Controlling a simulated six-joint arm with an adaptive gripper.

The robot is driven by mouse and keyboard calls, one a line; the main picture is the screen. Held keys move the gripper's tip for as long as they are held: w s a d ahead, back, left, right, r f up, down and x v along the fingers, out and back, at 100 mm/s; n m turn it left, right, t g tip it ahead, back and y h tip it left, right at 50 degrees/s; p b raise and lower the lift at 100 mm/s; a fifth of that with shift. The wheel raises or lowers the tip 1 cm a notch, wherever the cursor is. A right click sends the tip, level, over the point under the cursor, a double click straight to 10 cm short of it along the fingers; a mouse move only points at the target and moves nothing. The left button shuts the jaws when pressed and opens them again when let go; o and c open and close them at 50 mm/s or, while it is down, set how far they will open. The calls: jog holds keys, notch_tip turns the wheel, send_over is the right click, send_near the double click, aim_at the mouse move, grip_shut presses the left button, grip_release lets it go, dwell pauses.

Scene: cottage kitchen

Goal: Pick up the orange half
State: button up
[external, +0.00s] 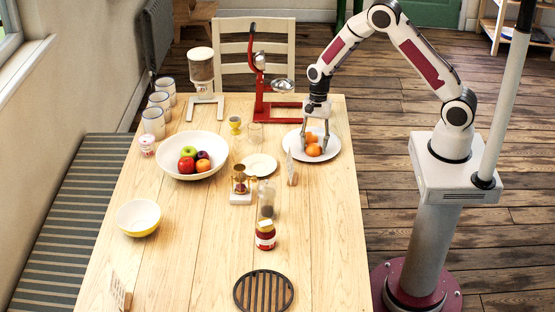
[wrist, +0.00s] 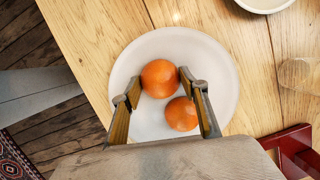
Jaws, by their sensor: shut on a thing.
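Two round orange fruit pieces sit at the white plate (external: 333,149). The nearer piece (external: 314,150) is between my gripper's (external: 314,148) fingertips. It also shows in the wrist view (wrist: 159,78), with a fingertip against each side; my gripper (wrist: 160,84) is shut on it. No cut face shows, so I cannot tell whether it is a half. The other piece (wrist: 181,114) lies close beside it, partly behind a finger. The held piece appears still at plate level; I cannot tell if it is lifted.
A red stand (external: 277,104) is to the left behind the plate. A saucer (external: 261,165), an hourglass (external: 240,183) and a fruit bowl (external: 192,168) are further left. The table's right edge is close to the plate.

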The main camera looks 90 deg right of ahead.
notch_tip(320, 180, up, 10)
dwell(0.7)
dwell(0.9)
